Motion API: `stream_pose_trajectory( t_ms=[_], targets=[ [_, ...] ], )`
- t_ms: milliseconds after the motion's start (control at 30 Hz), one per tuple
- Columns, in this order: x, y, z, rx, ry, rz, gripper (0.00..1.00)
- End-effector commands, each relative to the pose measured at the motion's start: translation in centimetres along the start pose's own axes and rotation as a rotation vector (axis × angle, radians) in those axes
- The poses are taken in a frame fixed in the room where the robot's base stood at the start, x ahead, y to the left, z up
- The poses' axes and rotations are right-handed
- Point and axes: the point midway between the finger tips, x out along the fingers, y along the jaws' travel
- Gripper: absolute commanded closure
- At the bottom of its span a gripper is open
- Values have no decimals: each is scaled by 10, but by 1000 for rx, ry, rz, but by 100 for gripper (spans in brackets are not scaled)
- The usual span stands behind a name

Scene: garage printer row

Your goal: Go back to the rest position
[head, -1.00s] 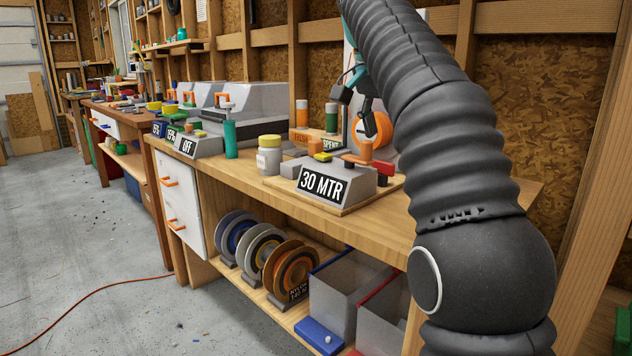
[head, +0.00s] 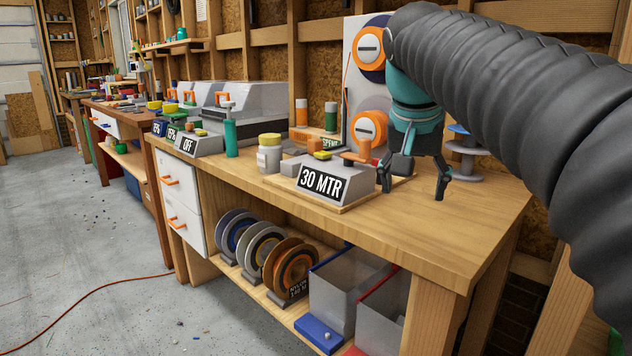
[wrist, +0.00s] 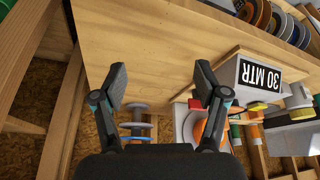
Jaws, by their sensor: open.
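My gripper (head: 414,190) is open and empty, fingers pointing down above the right part of the wooden workbench (head: 440,235). In the head view it stands to the right of the grey device labelled 30 MTR (head: 335,180). My arm reaches in from the right side of that view. In the wrist view both fingers of my gripper (wrist: 160,85) are spread wide with bare bench top (wrist: 150,50) between and beyond them. Nothing is held between the fingers.
A white panel with orange-ringed spools (head: 368,128) stands behind my gripper. A grey spool stand (head: 466,158) is at the bench's right end. A yellow-lidded jar (head: 270,155) stands left of the 30 MTR device. Below are several reels (head: 290,270) and grey bins (head: 340,295).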

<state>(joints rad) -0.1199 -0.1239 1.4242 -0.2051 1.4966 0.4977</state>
Motion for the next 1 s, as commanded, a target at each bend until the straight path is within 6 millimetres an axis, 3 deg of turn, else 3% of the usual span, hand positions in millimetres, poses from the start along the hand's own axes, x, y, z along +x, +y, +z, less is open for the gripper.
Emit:
stream_pose_trajectory(
  t_ms=[367, 700, 833, 1000],
  targets=[
    [63, 41, 116, -198, 32, -102, 27],
    [137, 68, 223, -324, 78, -168, 27],
    [155, 73, 246, -346, 89, -180, 27],
    [163, 76, 255, -357, 94, -183, 27]
  ],
)
